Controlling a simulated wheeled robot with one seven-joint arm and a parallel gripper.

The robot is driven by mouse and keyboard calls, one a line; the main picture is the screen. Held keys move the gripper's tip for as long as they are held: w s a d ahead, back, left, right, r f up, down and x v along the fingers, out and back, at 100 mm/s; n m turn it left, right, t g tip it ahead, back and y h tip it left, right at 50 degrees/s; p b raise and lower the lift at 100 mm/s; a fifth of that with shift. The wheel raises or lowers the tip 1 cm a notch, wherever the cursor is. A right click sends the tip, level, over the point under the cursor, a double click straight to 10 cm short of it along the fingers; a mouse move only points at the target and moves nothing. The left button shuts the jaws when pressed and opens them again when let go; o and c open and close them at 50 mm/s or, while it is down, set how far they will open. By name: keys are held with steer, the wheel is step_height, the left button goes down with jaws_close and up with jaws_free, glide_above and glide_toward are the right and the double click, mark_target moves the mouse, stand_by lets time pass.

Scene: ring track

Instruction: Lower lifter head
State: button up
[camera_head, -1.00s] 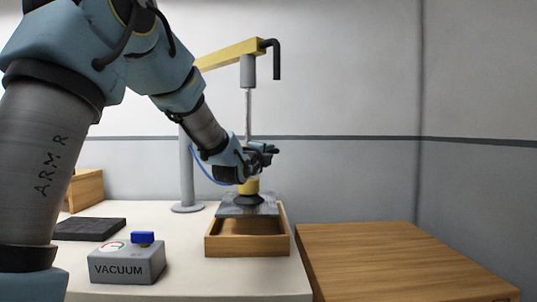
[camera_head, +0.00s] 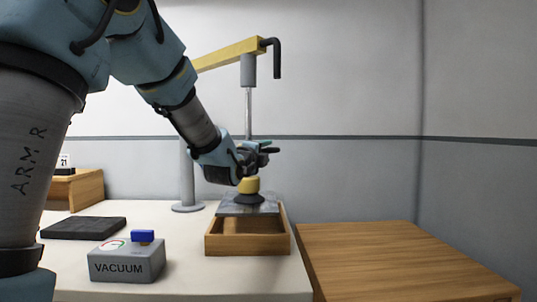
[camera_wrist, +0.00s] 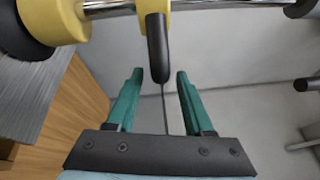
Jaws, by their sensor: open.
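The lifter head (camera_head: 249,185) is yellow with a black suction cup and hangs upright on a thin rod from the lifter's yellow boom (camera_head: 228,54). Its cup sits on a grey plate (camera_head: 228,209) at the wooden tray (camera_head: 248,246); I cannot tell whether the plate touches the tray. My gripper (camera_head: 262,148) is beside and just above the head. In the wrist view, my gripper (camera_wrist: 160,75) has its teal fingers apart, with a black handle (camera_wrist: 157,48) at the gap between their tips. The lifter head (camera_wrist: 55,18) also shows there at upper left, beside the plate (camera_wrist: 30,88).
A grey vacuum box (camera_head: 127,262) with a blue knob (camera_head: 143,236) stands at the front left of the white table. A dark slab (camera_head: 84,228) lies behind it. The lifter's post (camera_head: 187,175) stands behind. A bare wooden surface (camera_head: 385,262) is at the right.

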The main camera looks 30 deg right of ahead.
steer(key=b+v, duration=0.1)
steer(key=v, duration=0.6)
steer(key=shift+s+a, duration=0.2)
steer(key=shift+a, duration=0.1)
steer(key=shift+r+p, duration=0.1)
steer(key=shift+p, duration=0.25)
steer(key=p, duration=0.5)
steer(key=shift+d+r, duration=0.15)
steer(key=shift+d, duration=0.05)
steer(key=shift+a+p, duration=0.1)
steer(key=shift+p, duration=1)
